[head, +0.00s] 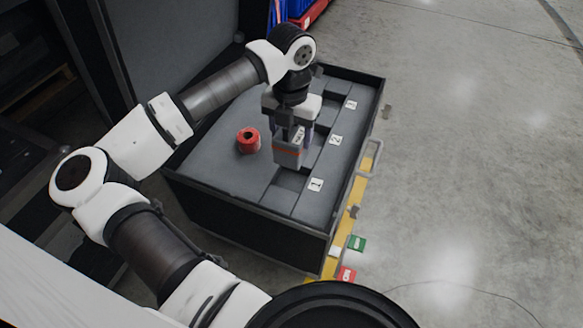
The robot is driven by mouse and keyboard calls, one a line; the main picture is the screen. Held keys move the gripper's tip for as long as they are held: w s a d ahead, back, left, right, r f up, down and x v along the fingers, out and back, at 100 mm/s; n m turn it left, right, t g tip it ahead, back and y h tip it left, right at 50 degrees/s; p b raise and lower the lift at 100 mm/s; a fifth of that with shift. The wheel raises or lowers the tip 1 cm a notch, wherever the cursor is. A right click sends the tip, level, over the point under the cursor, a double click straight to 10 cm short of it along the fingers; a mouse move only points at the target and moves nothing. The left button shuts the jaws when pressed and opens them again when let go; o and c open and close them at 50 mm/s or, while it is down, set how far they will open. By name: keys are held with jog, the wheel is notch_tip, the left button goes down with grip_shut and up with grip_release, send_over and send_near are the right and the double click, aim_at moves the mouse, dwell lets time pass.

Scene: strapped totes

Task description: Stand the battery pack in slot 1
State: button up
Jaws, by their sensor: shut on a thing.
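My gripper (291,130) points down over the right part of the tote and is shut on the battery pack. The battery pack (288,155) is a grey block with a red-orange stripe, held roughly upright. The pack's lower end appears just behind slot 1 in the picture. I cannot tell whether it touches the foam. The fingertips are partly hidden by the pack and the gripper body.
The black tote (240,216) has grey foam, with labels 2 (335,140) and 3 (350,105) farther back. A red roll (248,141) stands on the foam left of the pack. A raised lid is behind. Green and red tags lie at the front right; the floor right is clear.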

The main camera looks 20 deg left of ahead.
notch_tip(320, 180, down, 12)
jog(key=shift+r+b, duration=0.25)
jog(key=shift+b, duration=0.65)
jog(key=shift+f, duration=0.2)
jog(key=o, duration=1.6)
jog(key=shift+o, duration=0.2)
jog(key=shift+r, duration=0.15)
notch_tip(320, 180, up, 12)
jog(key=shift+f+p, duration=0.1)
jog(key=shift+p, duration=1.05)
